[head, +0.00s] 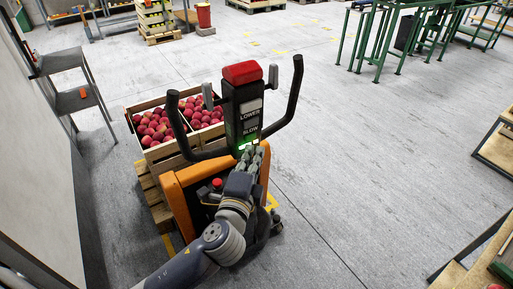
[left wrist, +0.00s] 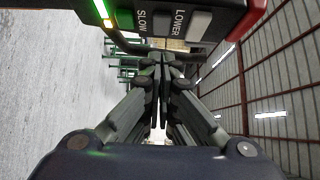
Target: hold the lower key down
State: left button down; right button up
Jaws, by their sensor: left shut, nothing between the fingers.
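The lower key (head: 250,105) is a pale key above the word LOWER on the black tiller head (head: 232,120), just below the red cap. It also shows in the left wrist view (left wrist: 200,25) at the top. The SLOW key (head: 250,126) sits beneath it, nearer the green light. My left gripper (head: 254,151) is shut and empty in front of the tiller head's bottom end, below both keys. In the left wrist view its fingers (left wrist: 160,68) meet, with the keys off to the upper side, apart from the fingertips. My right gripper is not in view.
Black looped handles (head: 293,95) flank the tiller head. The orange truck body (head: 184,199) with a red button stands below it. Apple crates (head: 166,157) on a pallet stand behind. A grey step stand (head: 75,100) is at left.

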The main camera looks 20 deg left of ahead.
pick_arm(q)
jog(key=shift+s+d+b, duration=0.15)
jog(key=shift+s+b, duration=0.05)
jog(key=shift+s, duration=0.7)
jog(key=shift+s+d+b, duration=0.15)
jog(key=shift+s, duration=0.75)
